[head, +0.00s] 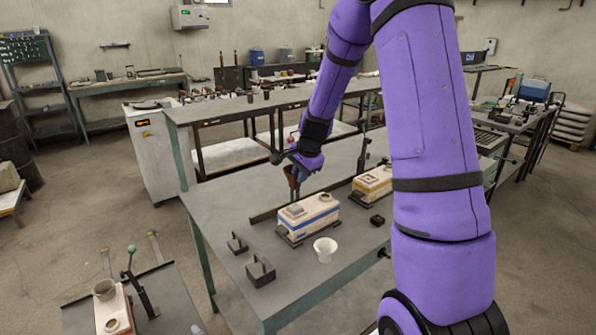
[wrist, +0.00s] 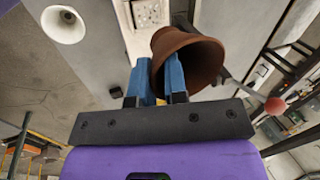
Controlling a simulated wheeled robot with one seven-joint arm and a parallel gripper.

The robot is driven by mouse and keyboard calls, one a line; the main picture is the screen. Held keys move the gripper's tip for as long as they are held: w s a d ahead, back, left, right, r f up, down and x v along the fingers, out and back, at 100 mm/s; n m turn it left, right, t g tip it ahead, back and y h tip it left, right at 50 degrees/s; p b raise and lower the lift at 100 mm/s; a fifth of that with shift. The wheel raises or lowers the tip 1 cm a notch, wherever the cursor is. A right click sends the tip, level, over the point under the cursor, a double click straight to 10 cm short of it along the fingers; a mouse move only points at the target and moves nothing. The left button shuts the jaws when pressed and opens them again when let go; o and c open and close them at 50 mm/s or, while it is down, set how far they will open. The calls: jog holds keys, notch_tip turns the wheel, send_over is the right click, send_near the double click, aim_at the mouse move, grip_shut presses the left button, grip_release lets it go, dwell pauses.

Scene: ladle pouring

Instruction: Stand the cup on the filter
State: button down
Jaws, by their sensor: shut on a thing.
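My gripper (wrist: 158,78) is shut on a brown cup (wrist: 190,55). One blue finger is outside the cup's wall and the other shows in front of its open mouth. The cup is tilted, its mouth partly facing the wrist camera. In the head view the brown cup (head: 292,178) is held above the table, behind the blue-banded mould (head: 318,218). A pale square piece with small holes, seemingly the filter (wrist: 150,12), lies on a mould top in the wrist view. It appears on the blue-banded mould (head: 293,210) in the head view. The cup is apart from it.
A white cup (head: 325,249) stands on the table in front of the blue-banded mould; it also shows in the wrist view (wrist: 63,25). A yellow-banded mould (head: 372,184) is behind to the right. Two dark handled blocks (head: 261,271) sit front left. The table's left part (head: 215,185) is clear.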

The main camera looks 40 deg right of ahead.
jog(key=shift+f, duration=3.1)
jog(key=shift+f, duration=0.95)
jog(key=c, duration=1.1)
grip_release()
jog(key=v, duration=1.1)
jog(key=shift+a, duration=0.1)
